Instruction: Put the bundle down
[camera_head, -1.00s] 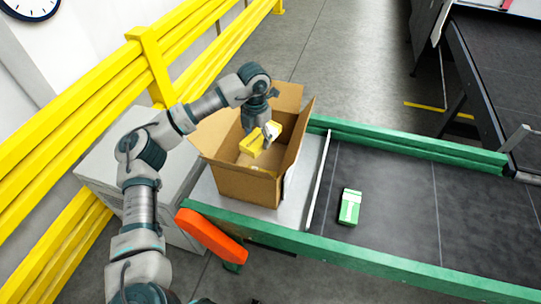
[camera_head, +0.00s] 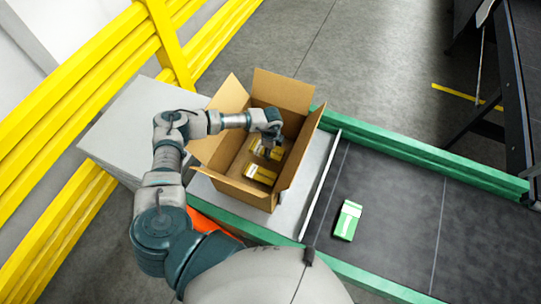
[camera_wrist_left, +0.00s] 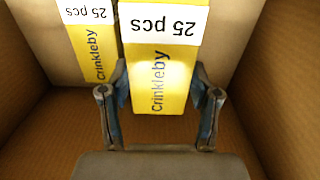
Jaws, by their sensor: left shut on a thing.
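My left gripper (camera_head: 270,146) reaches down into the open cardboard box (camera_head: 246,190). It is shut on a yellow bundle (camera_head: 276,153) with a white band. In the left wrist view the fingers (camera_wrist_left: 160,85) sit on both sides of this bundle (camera_wrist_left: 158,70), which reads "Crinkleby" and "25 pcs". A second, similar yellow bundle (camera_head: 261,174) lies in the box beside it, and it also shows in the left wrist view (camera_wrist_left: 92,45). Whether the held bundle touches the box floor is unclear. My right gripper is not in view.
The box stands on a grey plate (camera_head: 312,185) at the end of a dark conveyor (camera_head: 400,220) with green rails. A green pack (camera_head: 347,220) lies on the belt. The box flaps stand open around my arm. Yellow guard rails (camera_head: 75,85) stand at the left.

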